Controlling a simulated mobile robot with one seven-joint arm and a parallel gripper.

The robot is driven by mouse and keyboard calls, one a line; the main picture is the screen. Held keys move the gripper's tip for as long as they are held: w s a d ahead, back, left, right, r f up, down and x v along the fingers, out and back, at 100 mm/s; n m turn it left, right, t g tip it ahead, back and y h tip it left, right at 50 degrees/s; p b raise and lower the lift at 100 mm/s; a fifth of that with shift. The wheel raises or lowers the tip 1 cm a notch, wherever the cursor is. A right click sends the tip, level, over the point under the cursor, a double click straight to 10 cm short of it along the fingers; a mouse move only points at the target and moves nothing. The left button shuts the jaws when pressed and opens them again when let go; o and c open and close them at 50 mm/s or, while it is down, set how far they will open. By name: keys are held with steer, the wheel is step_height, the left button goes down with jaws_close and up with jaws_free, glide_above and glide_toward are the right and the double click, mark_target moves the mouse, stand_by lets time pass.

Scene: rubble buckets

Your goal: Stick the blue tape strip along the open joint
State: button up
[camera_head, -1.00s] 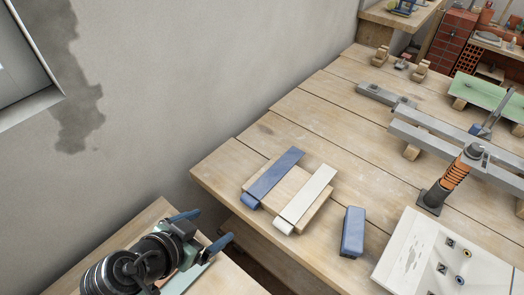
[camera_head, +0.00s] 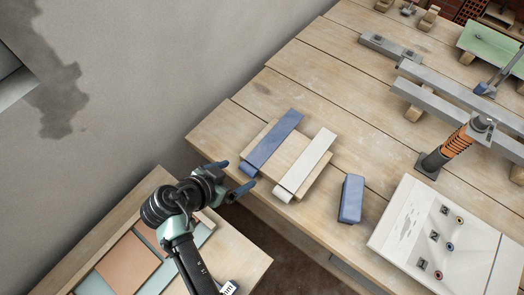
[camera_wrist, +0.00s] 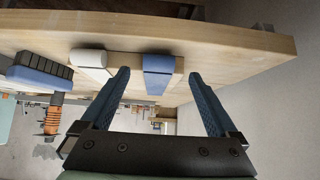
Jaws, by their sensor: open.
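The blue tape strip (camera_head: 272,142) lies on a small wooden board (camera_head: 262,174) near the table's left edge, its thick rolled end hanging over the board's near side. A white strip (camera_head: 305,163) lies beside it on the right. My gripper (camera_head: 229,177) is open and empty, just off the table edge and short of the blue strip's rolled end. In the wrist view the blue strip (camera_wrist: 158,72) shows ahead between my fingers, apart from both, with the white strip (camera_wrist: 92,62) to the left. I cannot tell for certain which seam is the open joint.
A blue block (camera_head: 351,199) stands right of the strips, and a white panel (camera_head: 410,235) with numbered sockets lies beyond it. Grey metal bars (camera_head: 455,98) and an orange-handled tool (camera_head: 455,145) occupy the right. Peach and green panels (camera_head: 130,262) lie on the lower left bench.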

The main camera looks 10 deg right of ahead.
mark_target(245, 171)
steer(key=x, duration=0.4)
steer(key=shift+d+f, duration=0.1)
steer(key=shift+f, duration=0.05)
steer(key=shift+c, duration=0.2)
steer(key=c, duration=1.4)
